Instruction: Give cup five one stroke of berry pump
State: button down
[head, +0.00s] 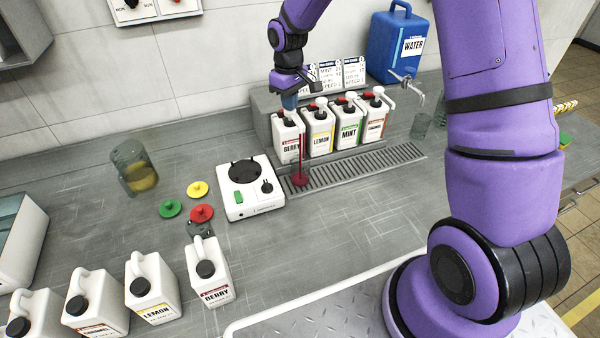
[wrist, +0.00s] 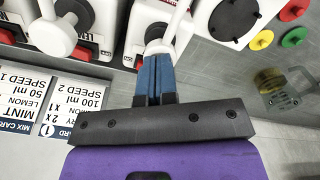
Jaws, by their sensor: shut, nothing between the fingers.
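The berry pump bottle (head: 287,143) is white with a red label, at the left end of the pump row. My gripper (head: 289,103) is shut, its blue fingertips over the berry pump's top; in the wrist view the fingers (wrist: 154,80) reach the white pump head (wrist: 157,47). A thin red streak (head: 302,150) runs from the pump's spout down to a round red patch (head: 300,179) on the drip grate; no cup is clear there. No number five is readable on any cup.
Lemon (head: 320,138), mint and caramel pumps stand to the right. A white mixer base (head: 250,195) is left of the drip grate (head: 365,165). Coloured lids (head: 198,188) and several white jugs (head: 210,275) are nearer. A blue water container (head: 398,45) is behind.

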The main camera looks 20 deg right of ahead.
jog(key=shift+f, duration=0.45)
jog(key=shift+r, duration=2.1)
jog(key=shift+r, duration=3)
